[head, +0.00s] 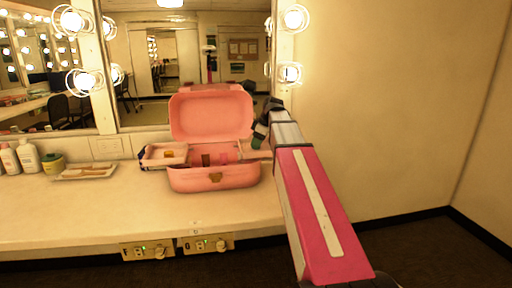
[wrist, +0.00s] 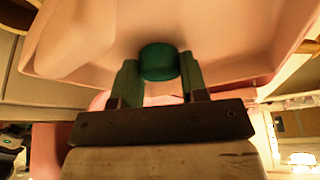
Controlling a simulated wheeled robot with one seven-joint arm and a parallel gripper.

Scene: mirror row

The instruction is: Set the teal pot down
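The teal pot (wrist: 158,62) is between the two fingers of my gripper (wrist: 160,75), which touch its sides in the wrist view. In the head view the pot is a small green spot (head: 256,144) below the dark gripper (head: 261,133). It is at the right-hand tray (head: 262,153) of the open pink case (head: 214,179). The wrist view shows a pale pink tray surface (wrist: 225,40) around and behind the pot. I cannot tell whether the pot touches the tray. My arm hides part of the case's right side.
The case's lid (head: 211,115) stands open behind. Its left tray (head: 165,155) holds a small orange-yellow item. The counter's front is clear.

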